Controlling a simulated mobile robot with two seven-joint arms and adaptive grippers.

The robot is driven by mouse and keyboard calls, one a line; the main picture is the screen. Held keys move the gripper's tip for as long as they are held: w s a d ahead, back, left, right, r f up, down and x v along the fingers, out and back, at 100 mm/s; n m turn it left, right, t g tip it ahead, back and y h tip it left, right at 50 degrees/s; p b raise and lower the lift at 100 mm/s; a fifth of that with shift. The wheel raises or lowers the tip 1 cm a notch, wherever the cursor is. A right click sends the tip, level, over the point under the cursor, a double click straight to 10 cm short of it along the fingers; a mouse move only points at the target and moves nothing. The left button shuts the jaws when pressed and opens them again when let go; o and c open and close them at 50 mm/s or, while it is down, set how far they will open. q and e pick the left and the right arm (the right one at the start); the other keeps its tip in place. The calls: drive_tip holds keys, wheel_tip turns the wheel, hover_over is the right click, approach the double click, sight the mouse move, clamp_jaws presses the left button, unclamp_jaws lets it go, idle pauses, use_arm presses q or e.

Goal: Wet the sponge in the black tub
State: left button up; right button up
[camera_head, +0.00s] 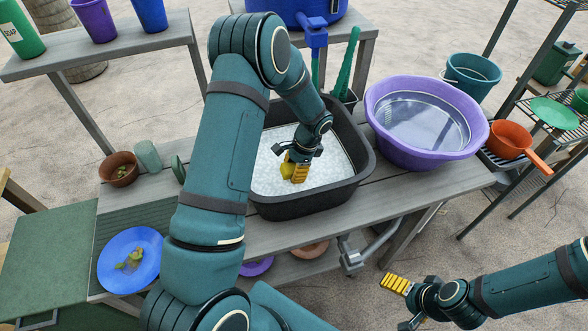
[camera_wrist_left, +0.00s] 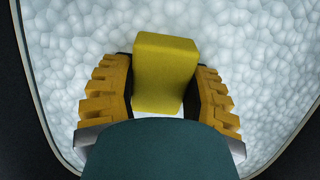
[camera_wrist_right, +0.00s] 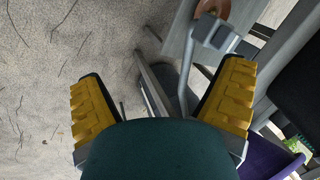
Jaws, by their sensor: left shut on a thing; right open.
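The black tub (camera_head: 361,150) stands on the grey bench and is full of white foam; its dark rim also shows in the left wrist view (camera_wrist_left: 28,100). My left gripper (camera_head: 294,168) reaches down into the tub. It is shut on the yellow sponge (camera_wrist_left: 165,72), which sits between its two yellow fingers over the foam. In the head view the sponge (camera_head: 287,168) is partly hidden by the gripper. I cannot tell how deep the sponge is in the foam. My right gripper (camera_head: 398,303) is open and empty, low in front of the bench; its spread fingers show in the right wrist view (camera_wrist_right: 165,100).
A purple basin (camera_head: 390,145) of water stands right of the tub. A blue plate (camera_head: 118,278) with scraps and a brown pot (camera_head: 119,170) are on the left. An orange pan (camera_head: 510,139) sits on the right rack. A grey tap or pipe (camera_head: 352,258) juts from the bench front.

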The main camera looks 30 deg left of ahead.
use_arm(q)
wheel_tip(320, 180, up, 17)
drive_tip(key=p, duration=1.1)
drive_tip(key=shift+f, duration=0.15)
use_arm(e)
wheel_tip(320, 180, up, 12)
drive_tip(key=w, duration=0.2)
drive_tip(key=shift+d+t, duration=0.25)
drive_tip(key=shift+t, duration=0.05)
